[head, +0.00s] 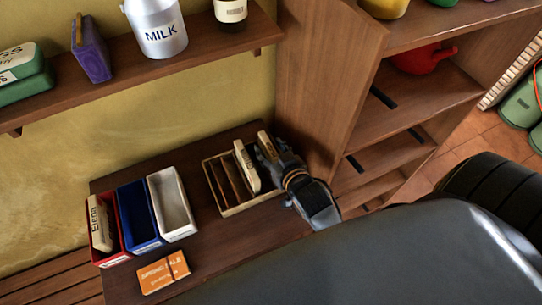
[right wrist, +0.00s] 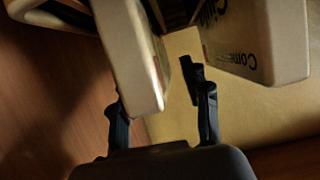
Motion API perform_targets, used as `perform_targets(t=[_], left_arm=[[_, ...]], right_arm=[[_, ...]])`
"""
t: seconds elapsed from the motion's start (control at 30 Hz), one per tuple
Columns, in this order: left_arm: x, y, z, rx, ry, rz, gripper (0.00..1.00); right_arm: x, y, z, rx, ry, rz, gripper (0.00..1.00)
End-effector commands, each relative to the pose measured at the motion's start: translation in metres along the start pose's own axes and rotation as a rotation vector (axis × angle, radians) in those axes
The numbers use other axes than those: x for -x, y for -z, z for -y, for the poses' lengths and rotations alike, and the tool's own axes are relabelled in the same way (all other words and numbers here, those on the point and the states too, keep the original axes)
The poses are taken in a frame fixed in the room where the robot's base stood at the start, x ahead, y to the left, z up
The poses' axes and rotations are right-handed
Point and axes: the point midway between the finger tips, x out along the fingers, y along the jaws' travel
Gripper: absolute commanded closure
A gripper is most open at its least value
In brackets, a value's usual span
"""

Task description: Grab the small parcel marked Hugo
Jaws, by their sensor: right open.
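A slotted wooden rack (head: 250,206) on the dark table holds two cream parcels standing on edge. The left one (head: 247,168) carries a dark name that I cannot read surely. The right one (head: 264,143) stands by my right gripper (head: 272,155), which partly hides it. In the right wrist view, my right gripper (right wrist: 160,105) is open, with the end of a pale parcel (right wrist: 140,60) between its fingers. Another parcel (right wrist: 265,45) with upside-down print is just right of the fingers. I cannot make out Hugo on either. My left gripper is not in view.
Red (head: 113,252), blue (head: 139,215) and white (head: 173,203) bins stand left of the rack; the red one holds a parcel marked Elena (head: 100,223). A wooden shelf unit (head: 322,80) rises close behind my right gripper.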

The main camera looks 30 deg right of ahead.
Motion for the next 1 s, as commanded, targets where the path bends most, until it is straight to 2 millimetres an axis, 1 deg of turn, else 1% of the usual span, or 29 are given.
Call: perform_targets(t=[0.2, 0.27, 0.3, 0.43, 0.77, 0.87, 1.0], left_arm=[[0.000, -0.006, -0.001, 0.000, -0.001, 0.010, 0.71], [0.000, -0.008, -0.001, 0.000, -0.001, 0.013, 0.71], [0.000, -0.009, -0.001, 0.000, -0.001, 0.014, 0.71], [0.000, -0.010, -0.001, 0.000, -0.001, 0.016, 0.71], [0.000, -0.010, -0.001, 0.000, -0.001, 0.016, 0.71], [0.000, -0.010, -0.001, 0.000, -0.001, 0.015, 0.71], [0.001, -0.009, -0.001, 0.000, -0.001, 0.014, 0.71]], right_arm=[[-0.001, 0.000, 0.000, 0.000, 0.000, 0.000, 0.53], [-0.001, 0.000, 0.000, 0.000, 0.000, 0.000, 0.65], [-0.001, 0.000, 0.000, 0.000, 0.000, 0.000, 0.73], [-0.001, 0.000, 0.000, 0.000, 0.000, 0.000, 1.00], [-0.001, 0.000, 0.000, 0.000, 0.000, 0.000, 1.00], [0.001, 0.004, 0.000, 0.001, 0.000, -0.002, 1.00], [0.005, 0.016, 0.000, 0.001, 0.000, -0.004, 1.00]])
